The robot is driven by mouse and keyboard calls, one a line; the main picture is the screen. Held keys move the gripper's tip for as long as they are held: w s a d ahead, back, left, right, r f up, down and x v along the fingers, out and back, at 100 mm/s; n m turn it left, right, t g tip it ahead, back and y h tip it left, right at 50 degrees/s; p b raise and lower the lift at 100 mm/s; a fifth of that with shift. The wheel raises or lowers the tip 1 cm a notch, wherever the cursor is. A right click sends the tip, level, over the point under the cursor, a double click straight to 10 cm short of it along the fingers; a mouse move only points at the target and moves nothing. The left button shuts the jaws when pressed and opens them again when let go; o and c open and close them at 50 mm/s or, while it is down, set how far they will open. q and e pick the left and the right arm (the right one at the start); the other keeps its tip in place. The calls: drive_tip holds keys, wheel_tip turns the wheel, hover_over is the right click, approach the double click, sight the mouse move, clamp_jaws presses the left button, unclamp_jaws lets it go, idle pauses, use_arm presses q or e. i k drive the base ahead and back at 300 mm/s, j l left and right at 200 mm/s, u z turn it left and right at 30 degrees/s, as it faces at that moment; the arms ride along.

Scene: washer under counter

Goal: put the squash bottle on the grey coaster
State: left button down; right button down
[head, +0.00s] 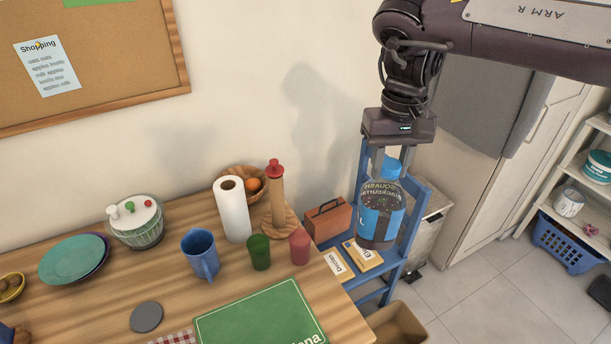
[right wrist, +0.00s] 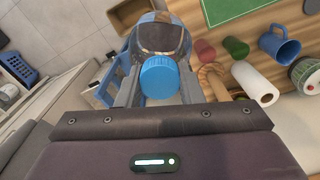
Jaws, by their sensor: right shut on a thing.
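The squash bottle (head: 381,212) is dark with a blue cap and a blue label. It hangs upright in my right gripper (head: 385,160), which is shut on it near the cap. In the head view it is in front of the blue stand, right of the wooden table. In the right wrist view the bottle's blue cap (right wrist: 159,78) shows between the fingers. The grey coaster (head: 147,317) is a round disc lying bare on the table at the front left, well away from the bottle. My left gripper is not in view.
On the table (head: 180,290) are a blue jug (head: 201,254), green cup (head: 259,252), red cup (head: 299,246), paper towel roll (head: 232,210) and green mat (head: 262,318). A checked cloth (head: 175,338) lies near the coaster. A blue stand (head: 414,222) holds boxes.

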sight(145, 306)
drive_tip(key=k+u, duration=0.15)
drive_tip(key=k, duration=0.5)
drive_tip(key=j+u, duration=0.1)
drive_tip(key=u, duration=0.25)
drive_tip(key=i+j+u, duration=0.1)
drive_tip(key=u, duration=0.25)
drive_tip(key=j+u, duration=0.1)
drive_tip(key=u, duration=0.25)
drive_tip(key=i+j, duration=0.55)
drive_tip(key=i, duration=0.15)
